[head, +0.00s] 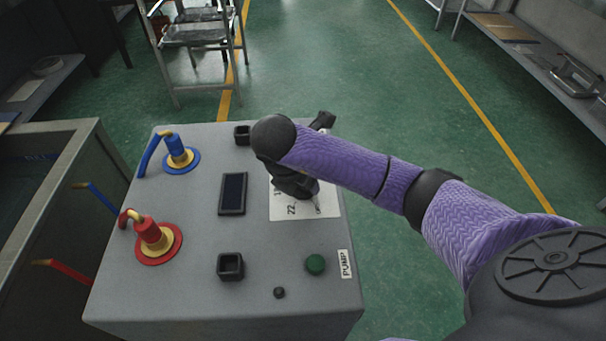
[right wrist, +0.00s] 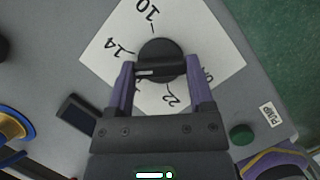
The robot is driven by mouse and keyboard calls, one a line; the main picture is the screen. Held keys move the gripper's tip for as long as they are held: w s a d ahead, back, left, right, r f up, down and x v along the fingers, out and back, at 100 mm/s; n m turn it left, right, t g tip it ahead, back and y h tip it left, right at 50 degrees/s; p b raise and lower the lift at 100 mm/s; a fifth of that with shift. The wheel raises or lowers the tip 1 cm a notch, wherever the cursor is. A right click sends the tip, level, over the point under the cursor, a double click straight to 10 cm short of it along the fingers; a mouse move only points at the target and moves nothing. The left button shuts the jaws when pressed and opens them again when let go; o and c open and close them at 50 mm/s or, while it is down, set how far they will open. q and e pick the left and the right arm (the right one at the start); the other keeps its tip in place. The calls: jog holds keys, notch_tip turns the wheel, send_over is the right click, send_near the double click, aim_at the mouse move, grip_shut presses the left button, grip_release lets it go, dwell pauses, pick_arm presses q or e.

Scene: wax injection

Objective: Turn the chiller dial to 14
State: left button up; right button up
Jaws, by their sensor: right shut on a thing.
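The chiller dial is a round black knob with a raised bar, seen in the right wrist view (right wrist: 160,50). It sits on a white scale plate (right wrist: 215,50) that also shows in the head view (head: 325,208). The numbers 10, 14 and 22 are readable; others are partly covered. My right gripper (right wrist: 163,72) is shut on the bar, one finger at each end. The bar's white mark points left in the wrist view, a little below the 14 tick. In the head view my right gripper (head: 303,190) hides the dial. My left gripper is not in view.
The grey console top holds a dark display (head: 233,193), a green pump button (head: 316,264), a red valve (head: 153,235), a blue valve (head: 179,152) and black square sockets (head: 230,266). A metal rack (head: 195,40) stands behind on the green floor.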

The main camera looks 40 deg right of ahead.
jog(key=shift+m+g+p, duration=0.3)
jog(key=shift+m, duration=0.5)
jog(key=shift+m+g+p, duration=0.4)
jog(key=shift+m+p, duration=0.05)
jog(key=shift+m, duration=0.65)
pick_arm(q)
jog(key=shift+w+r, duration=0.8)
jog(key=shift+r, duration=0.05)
pick_arm(e)
jog(key=shift+w, duration=0.1)
jog(key=shift+m, duration=0.3)
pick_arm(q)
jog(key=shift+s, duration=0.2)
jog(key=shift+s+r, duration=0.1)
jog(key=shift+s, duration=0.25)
pick_arm(e)
jog(key=o, duration=1.2)
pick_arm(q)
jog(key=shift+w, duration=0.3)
pick_arm(e)
jog(key=shift+o, duration=0.2)
